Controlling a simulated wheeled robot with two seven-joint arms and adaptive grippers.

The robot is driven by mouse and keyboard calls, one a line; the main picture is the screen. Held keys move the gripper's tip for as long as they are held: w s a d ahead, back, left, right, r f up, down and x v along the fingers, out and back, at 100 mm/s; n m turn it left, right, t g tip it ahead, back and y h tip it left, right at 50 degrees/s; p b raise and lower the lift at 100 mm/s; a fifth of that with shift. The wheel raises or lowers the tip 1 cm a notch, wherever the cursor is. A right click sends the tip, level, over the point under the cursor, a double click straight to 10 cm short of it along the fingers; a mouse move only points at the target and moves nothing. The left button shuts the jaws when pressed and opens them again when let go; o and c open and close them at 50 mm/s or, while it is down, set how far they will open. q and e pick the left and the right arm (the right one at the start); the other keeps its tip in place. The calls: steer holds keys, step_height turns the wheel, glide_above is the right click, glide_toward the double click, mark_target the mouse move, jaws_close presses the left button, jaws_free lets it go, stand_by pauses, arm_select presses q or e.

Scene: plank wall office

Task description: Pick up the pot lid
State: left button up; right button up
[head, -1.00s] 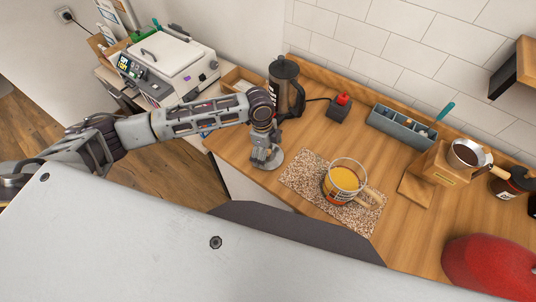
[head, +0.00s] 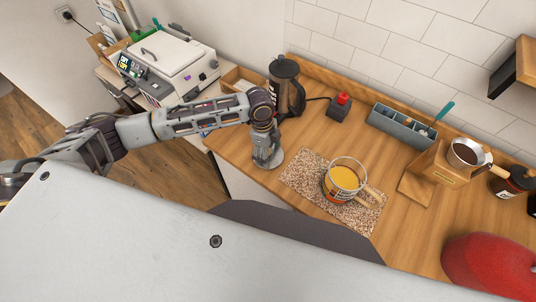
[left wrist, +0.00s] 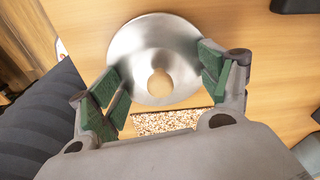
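The pot lid is a round, shiny steel disc with a pale round knob, lying on the wooden counter. In the left wrist view the pot lid (left wrist: 153,38) fills the upper middle. In the head view its rim (head: 276,163) shows just under my left gripper (head: 266,158), which partly hides it. In the left wrist view my left gripper (left wrist: 163,82) is open, its green-padded fingers on either side of the knob with gaps to it. Its height above the lid is hard to tell. My right gripper is not in view.
A French press (head: 286,88) stands behind my left gripper. A grey organizer (head: 400,127), a wooden coffee stand (head: 440,165) and a red object (head: 490,268) are farther right.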

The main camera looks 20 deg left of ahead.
arm_select(q)
steer(key=shift+s+f, duration=0.25)
steer(key=shift+f, duration=0.05)
steer(key=shift+c, duration=0.4)
steer(key=shift+r, duration=0.45)
steer(key=c, duration=0.6)
steer(key=shift+r, duration=0.4)
jaws_close()
steer(key=r, duration=0.5)
steer(key=r+b, duration=0.1)
steer(key=r, duration=0.2)
steer(key=shift+w+r, duration=0.25)
steer(key=shift+r, duration=0.05)
steer(key=shift+r, duration=0.1)
